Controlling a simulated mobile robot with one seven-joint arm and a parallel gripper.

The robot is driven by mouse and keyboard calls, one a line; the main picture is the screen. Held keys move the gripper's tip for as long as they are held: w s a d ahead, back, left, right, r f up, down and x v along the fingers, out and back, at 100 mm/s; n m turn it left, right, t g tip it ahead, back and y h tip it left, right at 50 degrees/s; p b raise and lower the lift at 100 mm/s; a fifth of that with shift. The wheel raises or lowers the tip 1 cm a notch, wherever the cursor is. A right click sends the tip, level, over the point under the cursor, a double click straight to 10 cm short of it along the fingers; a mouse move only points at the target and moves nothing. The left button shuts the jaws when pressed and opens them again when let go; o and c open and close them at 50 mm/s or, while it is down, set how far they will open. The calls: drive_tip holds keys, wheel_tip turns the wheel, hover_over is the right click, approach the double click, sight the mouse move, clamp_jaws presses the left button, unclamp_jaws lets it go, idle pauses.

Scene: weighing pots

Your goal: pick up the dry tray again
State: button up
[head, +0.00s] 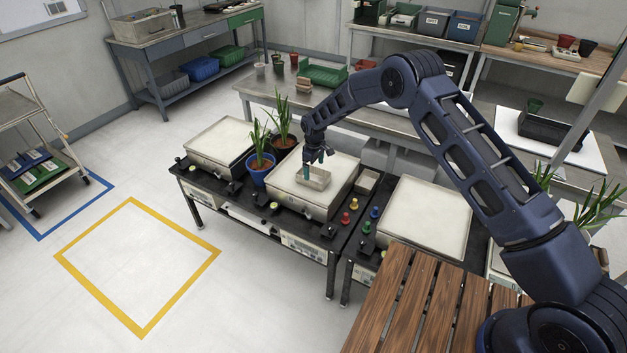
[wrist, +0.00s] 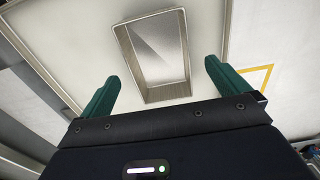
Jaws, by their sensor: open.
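A small empty beige-grey tray (head: 316,180) sits on the pale plate of the middle scale (head: 284,183). I take it to be the dry tray; no label on it can be read. My gripper (head: 319,164) is just above it, pointing down. In the wrist view the tray (wrist: 179,92) lies just beyond my gripper (wrist: 160,86). The two green fingers are apart and nothing is held between them. I cannot tell whether a finger touches the tray's rim.
A plant in a blue pot (head: 257,173) and one in a terracotta pot (head: 285,150) stand left of the tray. A second small tray (head: 367,181) lies right of the middle scale. Coloured knobs (head: 346,218) stand near it. The right scale plate (head: 425,215) is bare.

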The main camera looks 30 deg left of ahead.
sight(314, 175)
drive_tip(key=shift+w+a+f, duration=0.1)
drive_tip(key=shift+f, duration=1.3)
drive_tip(key=shift+a+f, duration=0.1)
drive_tip(key=shift+f, duration=1.25)
drive_tip(key=c, duration=1.2)
drive_tip(key=shift+r, duration=0.15)
